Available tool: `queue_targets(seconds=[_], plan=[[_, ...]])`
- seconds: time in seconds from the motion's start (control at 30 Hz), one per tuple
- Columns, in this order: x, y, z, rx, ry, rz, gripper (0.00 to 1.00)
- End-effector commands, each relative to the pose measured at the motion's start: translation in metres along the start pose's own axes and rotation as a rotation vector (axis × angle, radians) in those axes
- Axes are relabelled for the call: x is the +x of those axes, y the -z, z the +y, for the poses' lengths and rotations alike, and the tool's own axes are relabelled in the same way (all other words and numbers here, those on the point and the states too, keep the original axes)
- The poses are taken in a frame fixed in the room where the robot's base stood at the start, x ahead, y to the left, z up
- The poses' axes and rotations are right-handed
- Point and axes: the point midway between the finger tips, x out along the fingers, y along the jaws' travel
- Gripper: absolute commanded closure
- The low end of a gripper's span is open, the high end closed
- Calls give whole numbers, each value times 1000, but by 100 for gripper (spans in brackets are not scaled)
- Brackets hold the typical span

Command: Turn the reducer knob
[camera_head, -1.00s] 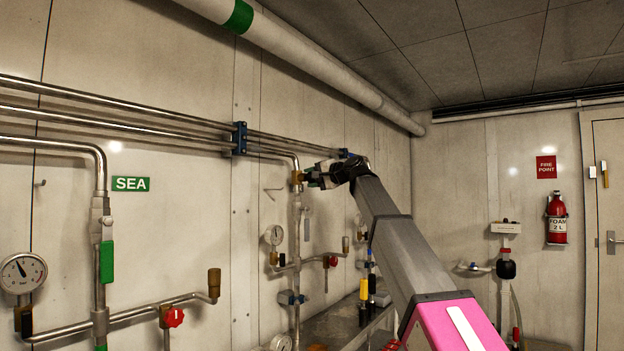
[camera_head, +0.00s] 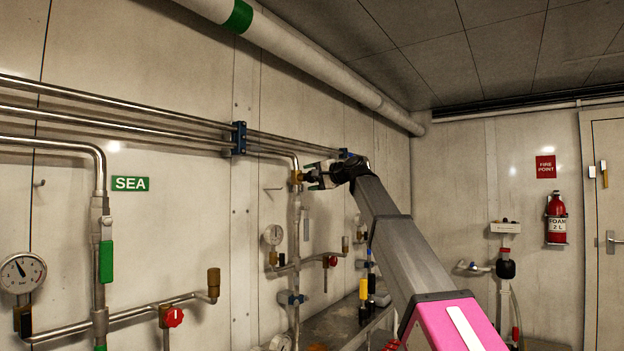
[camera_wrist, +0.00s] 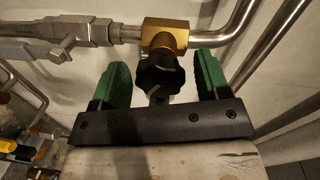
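The reducer knob is a black lobed knob (camera_wrist: 160,75) on a brass body (camera_wrist: 165,38) in the pipe line, seen in the wrist view. My gripper (camera_wrist: 163,72) is open, with one green-padded finger on each side of the knob. A gap shows between the knob and both pads, so neither appears to touch it. In the head view my gripper (camera_head: 312,176) is up at the vertical pipe, beside the small brass fitting (camera_head: 296,178). The knob itself cannot be made out there.
Steel pipes (camera_head: 120,118) run along the wall near my gripper. A gauge (camera_head: 273,235) and a red-handled valve (camera_head: 331,261) sit lower down. A grey bench (camera_head: 345,325) is below. The fire extinguisher (camera_head: 556,218) hangs far right.

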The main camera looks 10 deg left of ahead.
Motion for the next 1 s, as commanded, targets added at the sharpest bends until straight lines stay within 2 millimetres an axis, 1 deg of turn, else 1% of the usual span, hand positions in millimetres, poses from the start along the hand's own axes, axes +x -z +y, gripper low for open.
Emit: queue_targets(seconds=[0.07, 0.17, 0.27, 0.5, 0.63, 0.8, 1.0], plan=[[-3, 0, 0, 0, 0, 0, 31], [-13, -1, 0, 0, 1, 1, 31], [-30, -1, 1, -1, 1, 2, 31], [-75, -1, 1, 0, 0, 2, 31], [-94, 0, 1, 0, 0, 2, 31], [-106, 0, 1, 0, 0, 0, 31], [-108, 0, 0, 0, 0, 0, 31]])
